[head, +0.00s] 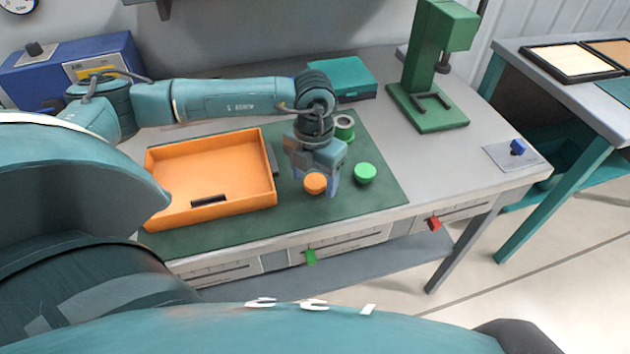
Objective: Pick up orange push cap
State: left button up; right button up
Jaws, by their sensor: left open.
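The orange push cap (315,183) is a small round cap on the green mat, right of the orange tray. My left gripper (322,186) points down right at the cap, with its fingers open around or just beside it. From this angle I cannot tell whether the fingers touch the cap. A green cap (364,173) sits just to the right of the gripper. My right gripper is not in view.
The orange tray (212,217) with a dark slot lies close on the left. A round green-and-white piece (344,127) and a teal box (341,79) are behind the gripper. A green press (430,85) stands at the back right.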

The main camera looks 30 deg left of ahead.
pick_arm(q)
jog(key=shift+c, duration=0.4)
jog(key=c, duration=1)
jog(key=shift+o, duration=0.2)
